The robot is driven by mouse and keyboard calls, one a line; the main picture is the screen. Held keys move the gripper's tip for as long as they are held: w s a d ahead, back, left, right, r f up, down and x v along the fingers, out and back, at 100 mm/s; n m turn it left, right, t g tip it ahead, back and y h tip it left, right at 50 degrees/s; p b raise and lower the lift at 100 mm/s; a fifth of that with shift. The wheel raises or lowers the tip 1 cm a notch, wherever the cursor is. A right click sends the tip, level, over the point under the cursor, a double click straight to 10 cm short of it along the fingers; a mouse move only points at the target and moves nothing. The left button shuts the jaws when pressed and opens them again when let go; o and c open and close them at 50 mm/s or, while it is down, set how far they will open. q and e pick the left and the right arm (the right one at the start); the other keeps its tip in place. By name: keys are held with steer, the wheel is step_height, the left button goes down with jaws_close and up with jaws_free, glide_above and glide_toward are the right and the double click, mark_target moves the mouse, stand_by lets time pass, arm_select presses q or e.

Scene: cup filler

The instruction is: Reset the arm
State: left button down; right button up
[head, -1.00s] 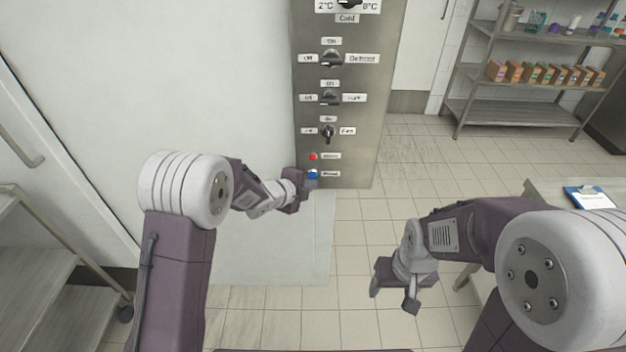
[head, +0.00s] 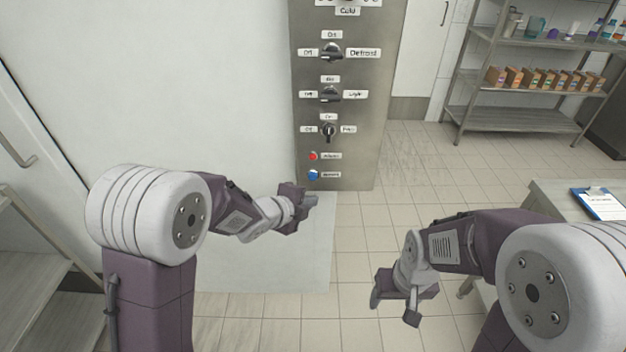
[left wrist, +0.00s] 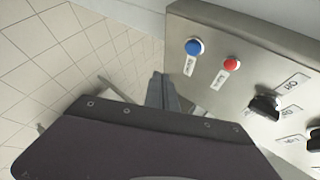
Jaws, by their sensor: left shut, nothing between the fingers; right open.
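My left gripper (head: 311,200) is shut and empty, just below the lower edge of the control panel (head: 355,120) in the head view. In the left wrist view its fingers (left wrist: 162,92) point past the panel's edge, apart from the blue button (left wrist: 194,47) and the red button (left wrist: 231,64). In the head view the red button (head: 313,156) sits above the blue button (head: 312,175), both uncovered. My right gripper (head: 392,304) is open and empty over the floor, at the lower middle right.
Several labelled knobs (head: 331,94) run up the panel. A table with a clipboard (head: 600,203) stands at right. A rack with boxes (head: 540,78) is behind. The middle floor is clear.

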stand_by(0.5)
arm_select(q)
steer(key=a+r+n+t+y+p, duration=0.1)
steer(key=a+r+n+y+p, duration=0.15)
steer(key=a+r+p, duration=0.45)
steer(key=s+a+n+g+y+b, duration=0.1)
steer(key=s+a+n+y, duration=0.1)
steer(key=s+a+n, duration=0.35)
steer(key=s+a+f+n+g+y, duration=0.1)
steer(key=s+f+n+g, duration=0.3)
steer(key=s+n, duration=0.4)
steer(key=s+a+f+n+g, duration=0.3)
steer(key=s+n, duration=0.4)
steer(key=s, duration=0.3)
steer(key=shift+a+f+n+g+y, duration=0.3)
steer(key=shift+f+n+g+y, duration=0.1)
steer(key=shift+f+g, duration=0.3)
